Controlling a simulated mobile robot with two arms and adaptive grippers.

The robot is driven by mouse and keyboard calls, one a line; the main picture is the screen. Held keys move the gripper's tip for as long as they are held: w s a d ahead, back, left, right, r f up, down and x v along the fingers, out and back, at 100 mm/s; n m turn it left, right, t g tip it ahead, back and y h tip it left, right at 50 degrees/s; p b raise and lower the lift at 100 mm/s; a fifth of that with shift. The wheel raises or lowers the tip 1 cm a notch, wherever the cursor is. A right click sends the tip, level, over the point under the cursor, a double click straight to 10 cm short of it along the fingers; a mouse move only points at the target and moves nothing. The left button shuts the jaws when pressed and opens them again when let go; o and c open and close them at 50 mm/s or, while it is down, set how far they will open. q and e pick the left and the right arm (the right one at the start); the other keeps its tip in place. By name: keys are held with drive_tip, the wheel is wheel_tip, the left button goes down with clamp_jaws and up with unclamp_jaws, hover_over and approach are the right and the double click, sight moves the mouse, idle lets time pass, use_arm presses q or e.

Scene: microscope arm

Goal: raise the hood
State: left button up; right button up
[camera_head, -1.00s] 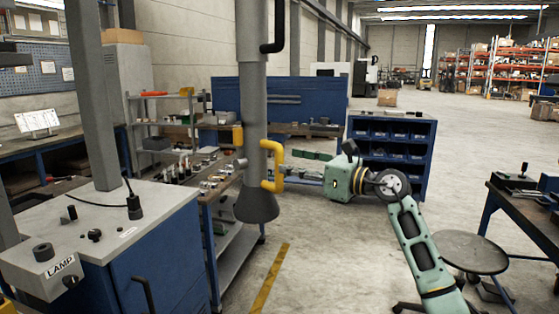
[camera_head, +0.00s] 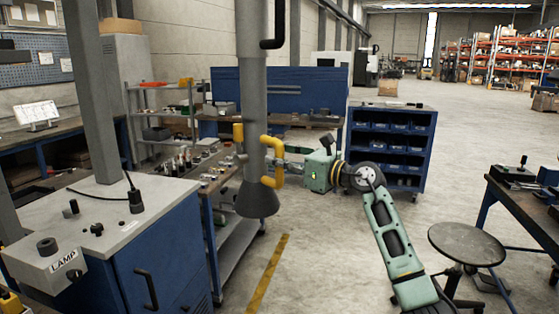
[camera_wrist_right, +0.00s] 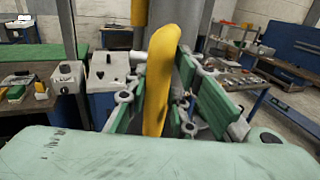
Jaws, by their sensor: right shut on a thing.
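The hood is a dark grey cone (camera_head: 257,200) at the lower end of a vertical grey pipe (camera_head: 252,90). A yellow bracket handle (camera_head: 279,180) is fixed to its right side. My right gripper (camera_head: 284,160) comes from the right and is shut on this handle. In the right wrist view the yellow handle (camera_wrist_right: 160,70) stands between the green finger pads, with the grey pipe behind it. The hood's bottom rim is in the open air in front of a bench. My left gripper is not in view.
A blue cabinet with a lamp control box (camera_head: 50,262) stands at the front left. A bench with small parts (camera_head: 200,178) is close behind the hood. A blue bin shelf (camera_head: 390,145) stands behind my right arm. A round stool (camera_head: 468,244) is at the right.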

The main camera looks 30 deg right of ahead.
drive_tip(key=shift+a, duration=0.15)
clamp_jaws()
drive_tip(key=shift+r, duration=0.1)
wheel_tip(320, 180, up, 14)
drive_tip(key=p, duration=0.8)
drive_tip(key=shift+r, duration=0.2)
drive_tip(key=shift+s+r+p, duration=0.1)
drive_tip(key=shift+r+p, duration=0.35)
drive_tip(key=shift+r, duration=0.25)
drive_tip(key=o, duration=0.8)
unclamp_jaws()
